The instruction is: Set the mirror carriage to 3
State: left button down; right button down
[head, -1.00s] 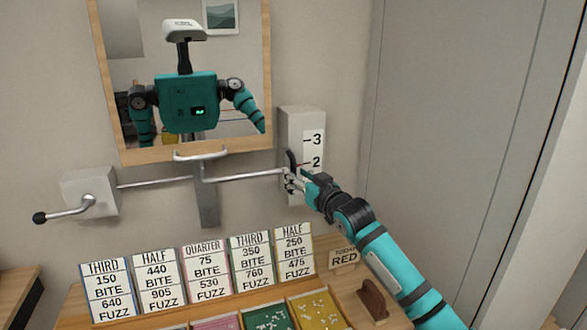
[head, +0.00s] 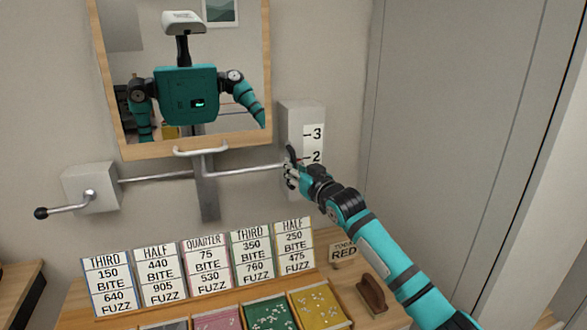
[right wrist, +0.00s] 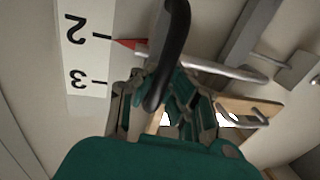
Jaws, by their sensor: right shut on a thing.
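The wood-framed mirror (head: 193,150) is on the wall, with a pale handle (head: 201,151) at its lower edge and a grey upright post (head: 208,200) below. To its right, a grey box (head: 300,112) carries a white scale (head: 314,146) showing 2 and 3, with 3 above. My right gripper (head: 291,174) is shut on the curved black lever (right wrist: 166,60) at this box. In the right wrist view a red pointer (right wrist: 130,44) sits close to the 2 mark, slightly toward 3. Part of the lever is hidden by the fingers. My left gripper is out of view.
A metal rod (head: 245,170) runs beside the post. A crank with a black knob (head: 41,213) sits on a left wall box (head: 80,181). Below are several labelled cards (head: 205,266), coloured trays (head: 320,306) and a brown block (head: 371,291). A grey panel (head: 440,110) stands right.

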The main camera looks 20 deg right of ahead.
aim_at(294, 150)
jog(key=shift+w+f, duration=0.1)
jog(key=shift+f, duration=0.05)
notch_tip(294, 150, up, 8)
jog(key=p, duration=0.4)
jog(key=shift+w+f+p, duration=0.1)
jog(key=shift+f+p, duration=0.15)
jog(key=shift+p, duration=0.15)
jog(key=shift+f, duration=0.15)
jog(key=c, duration=2)
grip_release()
jog(key=shift+f, duration=0.1)
jog(key=o, duration=0.7)
jog(key=shift+s+d+r, duration=0.15)
jog(key=shift+s+r, duration=0.05)
jog(key=shift+s, duration=0.2)
jog(key=shift+w, duration=0.15)
jog(key=shift+f, duration=0.1)
